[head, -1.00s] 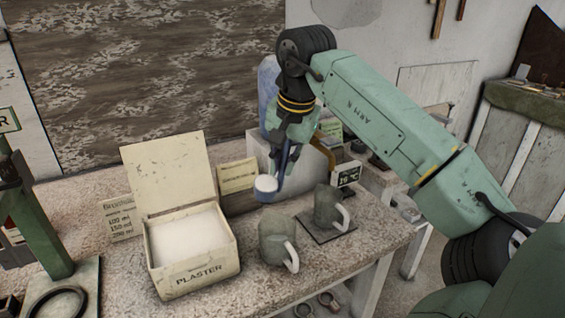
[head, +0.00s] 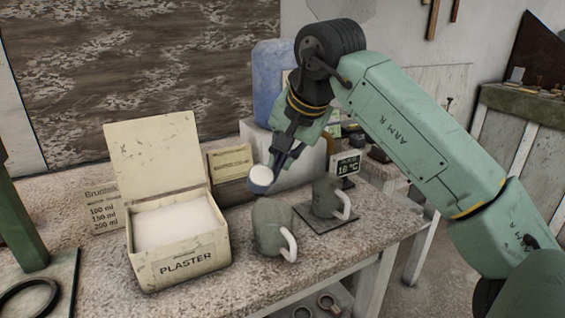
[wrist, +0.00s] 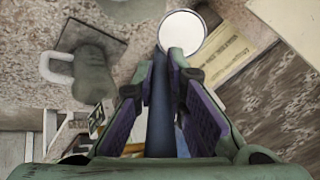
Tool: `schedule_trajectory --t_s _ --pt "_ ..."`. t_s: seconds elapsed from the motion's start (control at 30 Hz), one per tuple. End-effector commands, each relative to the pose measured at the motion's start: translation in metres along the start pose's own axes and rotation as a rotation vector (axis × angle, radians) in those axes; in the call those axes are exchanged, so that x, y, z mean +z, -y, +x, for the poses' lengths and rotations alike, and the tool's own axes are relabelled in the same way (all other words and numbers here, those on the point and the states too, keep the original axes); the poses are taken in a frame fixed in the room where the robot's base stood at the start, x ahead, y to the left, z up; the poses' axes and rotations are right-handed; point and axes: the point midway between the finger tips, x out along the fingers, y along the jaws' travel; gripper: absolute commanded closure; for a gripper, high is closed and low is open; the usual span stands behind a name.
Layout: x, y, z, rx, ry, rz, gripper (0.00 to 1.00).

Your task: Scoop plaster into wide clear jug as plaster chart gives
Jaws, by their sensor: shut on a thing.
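My gripper (head: 284,155) is shut on the blue handle of a scoop (head: 261,178), held above the bench behind the front jug. In the wrist view the handle runs between the fingers (wrist: 170,75), and the scoop (wrist: 182,36) is filled with white, level plaster. A greenish jug (head: 268,225) with a pale handle stands at the bench front. A second, narrower-looking jug (head: 325,197) stands on a dark plate (head: 345,224); it also shows in the wrist view (wrist: 92,75). The plaster box (head: 180,265) is open and holds white powder. A chart card (head: 103,209) lists 100, 150 and 200 ml.
A small display (head: 345,168) reading about 16 °C stands behind the plate. Another card (head: 229,160) stands behind the scoop, its text unreadable. A blue container (head: 268,75) is at the back. A green stand (head: 24,230) is at far left. The bench front edge is clear.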

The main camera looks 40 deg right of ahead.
Motion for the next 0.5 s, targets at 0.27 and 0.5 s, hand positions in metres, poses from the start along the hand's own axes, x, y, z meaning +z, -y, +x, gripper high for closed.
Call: schedule_trajectory --t_s 0.27,0.5 --pt "0.007 -0.008 0.009 -0.053 -0.046 0.001 1.0" --pt "0.011 -0.014 0.013 -0.097 -0.084 0.001 1.0"
